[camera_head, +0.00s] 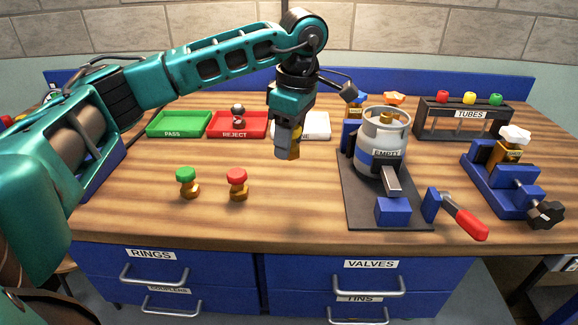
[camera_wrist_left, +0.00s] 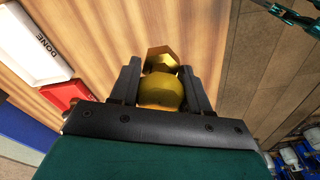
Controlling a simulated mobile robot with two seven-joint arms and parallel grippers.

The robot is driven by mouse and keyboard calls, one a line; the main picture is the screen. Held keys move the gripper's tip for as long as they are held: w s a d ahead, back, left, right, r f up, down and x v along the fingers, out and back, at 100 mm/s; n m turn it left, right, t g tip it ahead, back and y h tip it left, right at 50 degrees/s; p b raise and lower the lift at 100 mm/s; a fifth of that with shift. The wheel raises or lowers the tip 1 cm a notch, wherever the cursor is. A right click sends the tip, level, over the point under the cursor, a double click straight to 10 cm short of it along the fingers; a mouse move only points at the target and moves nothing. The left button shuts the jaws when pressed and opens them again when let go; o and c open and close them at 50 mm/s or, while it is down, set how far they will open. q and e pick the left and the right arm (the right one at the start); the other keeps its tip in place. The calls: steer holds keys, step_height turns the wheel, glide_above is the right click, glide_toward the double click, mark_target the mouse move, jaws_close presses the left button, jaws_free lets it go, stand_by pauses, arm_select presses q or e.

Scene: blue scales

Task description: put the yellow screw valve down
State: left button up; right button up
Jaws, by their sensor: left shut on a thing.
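My left gripper (camera_head: 286,148) hangs pointing down above the middle of the table, to the left of the canister. It is shut on the yellow screw valve (camera_wrist_left: 162,92). In the left wrist view the brass-yellow valve shows between the two dark fingers, with a round body and a six-sided end. In the head view the fingers hide most of it. The valve's lower end seems clear of the wood tabletop (camera_head: 290,215). My right gripper is not in view.
A green-topped valve (camera_head: 187,182) and a red-topped valve (camera_head: 237,184) stand front left. Behind are the PASS tray (camera_head: 180,133), REJECT tray (camera_head: 235,134) and a white tray (camera_head: 315,133). A canister (camera_head: 380,135) and blue vise (camera_head: 505,190) stand right. The front middle is clear.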

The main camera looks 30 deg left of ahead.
arm_select(q)
step_height(320, 180, up, 9)
steer(key=shift+p, duration=0.6)
steer(key=s+d+f+m, duration=0.2)
steer(key=d+f+m, duration=0.1)
steer(key=f+m, duration=0.2)
steer(key=s+d+f+m+t, duration=0.1)
steer(key=s+d+f+m, duration=0.1)
steer(key=d+f+m, duration=0.2)
steer(key=s+d+f+m+h, duration=0.1)
steer(key=s+d+f+m, duration=0.1)
steer(key=f+m, duration=0.4)
steer(key=shift+s+d+f+m+t, duration=0.15)
steer(key=shift+d+m, duration=0.2)
steer(key=shift+m, duration=0.55)
steer(key=shift+w+d+r+m+t, duration=0.15)
steer(key=shift+d+m, duration=0.2)
steer(key=shift+m, duration=0.55)
steer(key=shift+s+d+f+m, duration=0.4)
steer(key=shift+s+f+m, duration=0.05)
steer(key=shift+m, duration=0.15)
